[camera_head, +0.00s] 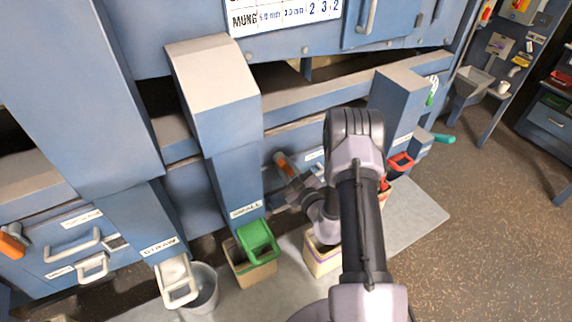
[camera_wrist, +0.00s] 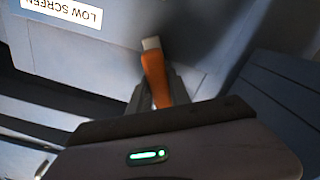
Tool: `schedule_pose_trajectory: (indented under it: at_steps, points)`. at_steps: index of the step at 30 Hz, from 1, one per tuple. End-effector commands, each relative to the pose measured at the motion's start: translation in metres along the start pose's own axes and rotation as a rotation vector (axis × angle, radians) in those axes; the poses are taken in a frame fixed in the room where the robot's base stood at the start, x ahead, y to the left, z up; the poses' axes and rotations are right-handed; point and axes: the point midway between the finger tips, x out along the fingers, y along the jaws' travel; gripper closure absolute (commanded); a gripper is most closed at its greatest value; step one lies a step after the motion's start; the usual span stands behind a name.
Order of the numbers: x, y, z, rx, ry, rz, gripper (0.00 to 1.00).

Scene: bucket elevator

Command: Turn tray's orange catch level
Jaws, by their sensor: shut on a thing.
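The orange catch (camera_head: 285,164) is on the blue front of the low screen tray, left of my dark arm in the head view. In the wrist view the catch (camera_wrist: 157,75) is an orange bar with a pale tip, standing steeply across the line of the "LOW SCREEN" label (camera_wrist: 62,10). My gripper (camera_head: 292,180) is at the catch; in the wrist view its fingers (camera_wrist: 155,98) are shut on the catch's near part, one on each side. The lower end of the catch is hidden behind the gripper body. My arm hides part of the tray front in the head view.
A second orange catch (camera_head: 12,243) sits at far left beside a tray handle (camera_head: 72,246). Blue chutes (camera_head: 238,180) flank my arm. Brown floor at right is clear.

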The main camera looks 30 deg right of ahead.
Motion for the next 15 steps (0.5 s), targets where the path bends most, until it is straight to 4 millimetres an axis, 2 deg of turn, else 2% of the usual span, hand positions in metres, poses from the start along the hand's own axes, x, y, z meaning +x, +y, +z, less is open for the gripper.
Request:
schedule_pose_trajectory:
  at_steps: [15]
  points:
    - [-0.0004,-0.0046,0.0019,-0.487,-0.002,-0.002,1.00]
